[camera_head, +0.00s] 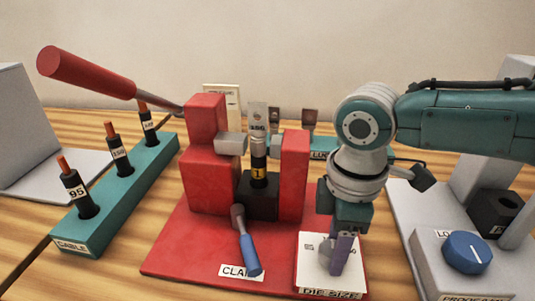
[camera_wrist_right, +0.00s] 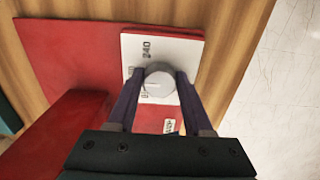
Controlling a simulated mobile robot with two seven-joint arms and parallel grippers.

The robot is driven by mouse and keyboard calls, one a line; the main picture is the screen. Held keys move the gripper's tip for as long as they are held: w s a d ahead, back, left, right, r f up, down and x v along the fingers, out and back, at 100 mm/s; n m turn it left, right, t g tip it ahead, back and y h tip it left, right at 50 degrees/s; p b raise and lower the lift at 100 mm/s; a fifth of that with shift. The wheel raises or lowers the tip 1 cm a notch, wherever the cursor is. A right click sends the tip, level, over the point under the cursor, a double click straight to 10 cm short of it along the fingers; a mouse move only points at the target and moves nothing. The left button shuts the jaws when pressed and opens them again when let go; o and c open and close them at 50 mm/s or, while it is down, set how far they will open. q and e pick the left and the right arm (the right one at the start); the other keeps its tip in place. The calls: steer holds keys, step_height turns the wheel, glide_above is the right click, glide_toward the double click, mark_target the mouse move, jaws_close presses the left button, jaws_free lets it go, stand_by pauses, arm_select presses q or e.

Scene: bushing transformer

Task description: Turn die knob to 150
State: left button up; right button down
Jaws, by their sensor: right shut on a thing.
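The die knob (camera_wrist_right: 159,80) is a round grey knob on a white dial plate (camera_wrist_right: 185,48) in the right wrist view. A number 240 is readable on the plate; the other marks are partly hidden. My right gripper (camera_wrist_right: 159,86) has its two purple fingers on either side of the knob, shut on it. The knob's exact setting cannot be read. My left gripper is not in view.
A blue-handled clamp lever (camera_head: 248,252) stands left of the dial. A teal cable rack (camera_head: 120,195) is at left. A blue knob (camera_head: 466,252) sits on a grey unit at right.

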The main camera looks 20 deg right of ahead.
stand_by(0.3)
steer(key=shift+c, duration=1.5)
jaws_free()
steer(key=shift+r, duration=0.1)
step_height(320, 180, up, 10)
steer(key=p, duration=0.1)
steer(key=shift+a, duration=0.1)
